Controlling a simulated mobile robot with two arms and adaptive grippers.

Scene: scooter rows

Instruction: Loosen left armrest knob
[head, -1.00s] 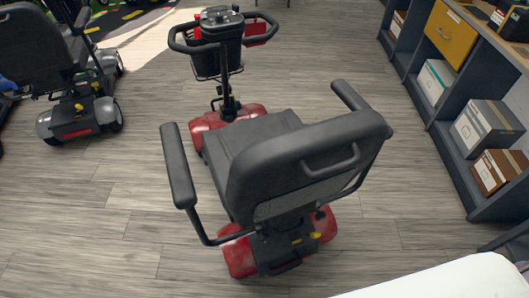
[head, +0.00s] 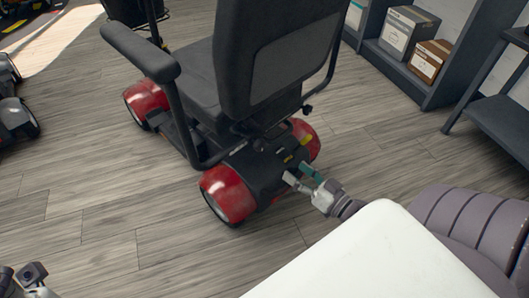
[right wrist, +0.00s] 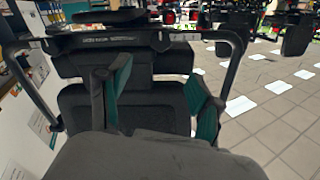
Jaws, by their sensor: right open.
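The scooter is seen from behind, with a grey seat back (head: 280,60) and red rear fenders (head: 229,193). Its left armrest (head: 140,50) is a dark pad on a black tube running down under the seat. A small dark knob (head: 307,109) shows at the right side under the seat; I cannot make out the left knob. My right gripper (head: 300,178) is open behind the scooter's rear cover, near its yellow lever. In the right wrist view, its teal-lined fingers (right wrist: 158,95) are spread before the dark seat and a black crossbar (right wrist: 110,41). Part of my left arm's end (head: 30,280) shows at lower left.
Dark shelves (head: 405,70) with a grey box (head: 408,32) and a brown box (head: 430,62) stand at upper right. Another scooter (head: 15,110) is at the left edge. The wood floor (head: 100,170) left of the scooter is clear.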

